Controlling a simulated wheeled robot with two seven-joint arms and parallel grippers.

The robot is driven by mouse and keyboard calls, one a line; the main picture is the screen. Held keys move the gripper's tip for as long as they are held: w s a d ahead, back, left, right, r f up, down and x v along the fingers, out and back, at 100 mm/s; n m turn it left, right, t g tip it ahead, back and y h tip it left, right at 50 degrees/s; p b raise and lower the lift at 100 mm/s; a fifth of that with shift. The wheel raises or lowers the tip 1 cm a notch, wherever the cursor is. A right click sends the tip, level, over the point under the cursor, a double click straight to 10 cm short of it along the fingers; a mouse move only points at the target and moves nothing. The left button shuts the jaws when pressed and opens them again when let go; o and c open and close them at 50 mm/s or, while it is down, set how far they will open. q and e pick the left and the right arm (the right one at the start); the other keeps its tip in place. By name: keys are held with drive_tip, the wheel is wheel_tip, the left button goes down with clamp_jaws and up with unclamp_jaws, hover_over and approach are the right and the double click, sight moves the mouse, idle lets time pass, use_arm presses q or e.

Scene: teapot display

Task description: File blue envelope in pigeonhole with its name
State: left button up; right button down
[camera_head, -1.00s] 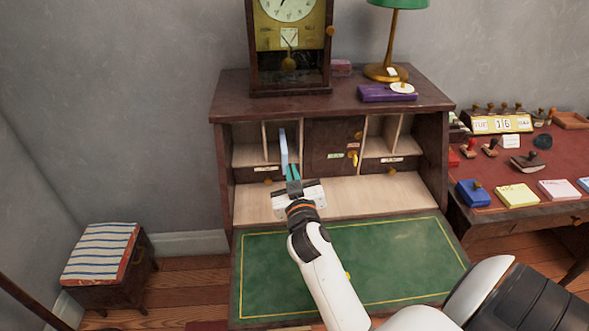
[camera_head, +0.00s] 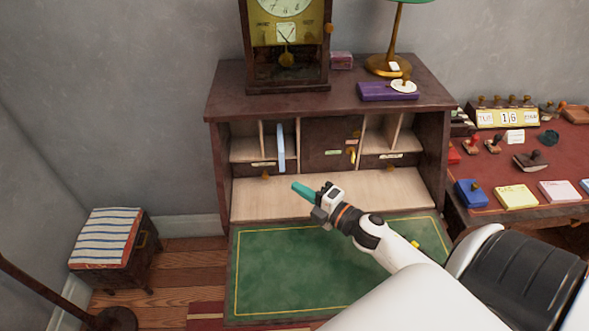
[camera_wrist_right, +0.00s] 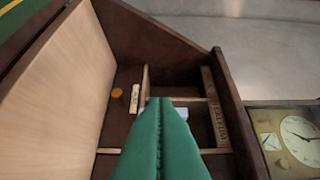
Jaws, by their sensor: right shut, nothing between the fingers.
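The blue envelope (camera_head: 281,147) stands upright in a pigeonhole on the left side of the desk's upper part, its narrow edge facing out. My right gripper (camera_head: 296,187) is shut and empty, with teal fingers, in front of the pigeonholes above the pale writing surface, apart from the envelope. In the right wrist view the shut green fingers (camera_wrist_right: 162,110) cover the middle, and a small pale blue patch of the envelope (camera_wrist_right: 148,110) shows just past them. The label (camera_head: 264,164) below that pigeonhole is too small to read. My left gripper is out of view.
The desk (camera_head: 330,194) has a green writing mat (camera_head: 320,270) at the front. A clock (camera_head: 287,45), a purple box (camera_head: 386,92) and a lamp (camera_head: 389,65) stand on top. A side table at right holds stamps and note pads (camera_head: 516,196). A striped stool (camera_head: 107,236) is at left.

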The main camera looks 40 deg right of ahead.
sight(281, 147)
drive_tip(key=w+d, duration=0.1)
drive_tip(key=w, duration=0.5)
drive_tip(key=shift+w+d+p, duration=0.15)
drive_tip(key=shift+w+p, duration=0.15)
drive_tip(key=shift+p, duration=0.1)
drive_tip(key=w+d, duration=0.2)
drive_tip(key=w, duration=0.1)
drive_tip(key=shift+b, duration=0.3)
drive_tip(key=shift+a, duration=0.1)
